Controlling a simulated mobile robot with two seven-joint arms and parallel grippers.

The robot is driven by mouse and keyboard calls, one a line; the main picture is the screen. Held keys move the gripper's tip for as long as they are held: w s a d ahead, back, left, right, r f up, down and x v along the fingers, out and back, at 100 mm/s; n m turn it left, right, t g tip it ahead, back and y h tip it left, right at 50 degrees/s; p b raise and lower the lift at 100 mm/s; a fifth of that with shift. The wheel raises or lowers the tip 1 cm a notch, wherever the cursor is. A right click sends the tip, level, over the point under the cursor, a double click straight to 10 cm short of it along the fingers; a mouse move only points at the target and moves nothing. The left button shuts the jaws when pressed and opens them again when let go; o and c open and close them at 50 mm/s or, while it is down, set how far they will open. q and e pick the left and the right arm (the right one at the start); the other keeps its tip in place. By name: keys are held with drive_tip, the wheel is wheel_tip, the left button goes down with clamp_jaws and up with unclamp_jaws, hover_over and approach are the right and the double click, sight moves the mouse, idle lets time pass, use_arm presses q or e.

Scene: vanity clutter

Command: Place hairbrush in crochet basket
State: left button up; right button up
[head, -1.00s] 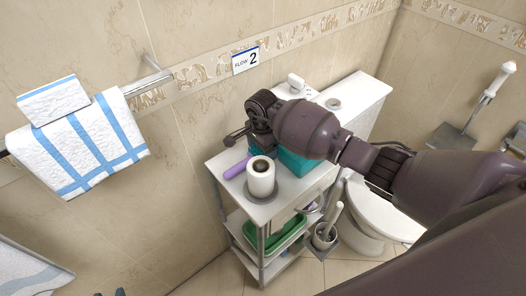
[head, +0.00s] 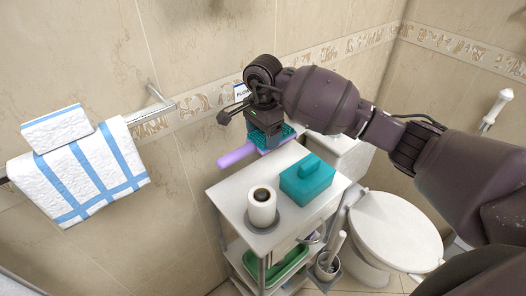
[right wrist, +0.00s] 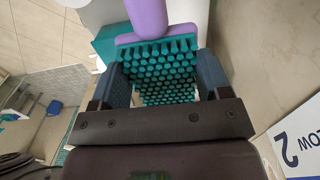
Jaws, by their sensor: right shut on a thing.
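The hairbrush has a purple handle (head: 237,155) and a head with teal bristles (head: 270,137). My right gripper (head: 262,122) is shut on the brush head and holds it above the back left of the white shelf unit. In the right wrist view the teal bristles (right wrist: 160,75) lie between the two fingers, and the purple handle points away from the gripper. A green open container (head: 277,268) sits on a lower shelf; I cannot tell whether it is the crochet basket. My left gripper is out of view.
The white shelf unit (head: 232,197) carries a toilet roll (head: 262,207) and a teal box (head: 307,180) on top. A toilet (head: 395,225) and a brush holder (head: 327,266) stand to its right. A towel (head: 85,160) hangs on a wall rail at left.

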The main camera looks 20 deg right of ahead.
sight(262, 143)
drive_tip(key=shift+r, duration=1.55)
drive_tip(key=shift+a+r+n, duration=0.15)
drive_tip(key=shift+a+n, duration=0.05)
drive_tip(key=shift+n, duration=0.6)
drive_tip(key=shift+a+n, duration=0.3)
drive_tip(key=shift+n, duration=0.4)
drive_tip(key=n, duration=0.1)
drive_tip(key=s+a+n, duration=0.1)
drive_tip(key=n, duration=0.1)
drive_tip(key=s+n, duration=0.1)
drive_tip(key=n, duration=0.1)
drive_tip(key=shift+s+a, duration=0.2)
drive_tip(key=shift+a, duration=0.15)
drive_tip(key=s+n, duration=0.1)
drive_tip(key=n, duration=0.1)
drive_tip(key=s+f+n, duration=0.1)
drive_tip(key=s+n, duration=0.1)
drive_tip(key=shift+s+d+f, duration=0.15)
drive_tip(key=s+d+f+n, duration=0.2)
drive_tip(key=s+d+f, duration=0.1)
drive_tip(key=s, duration=0.2)
drive_tip(key=shift+s+d+f, duration=0.15)
drive_tip(key=shift+d, duration=0.2)
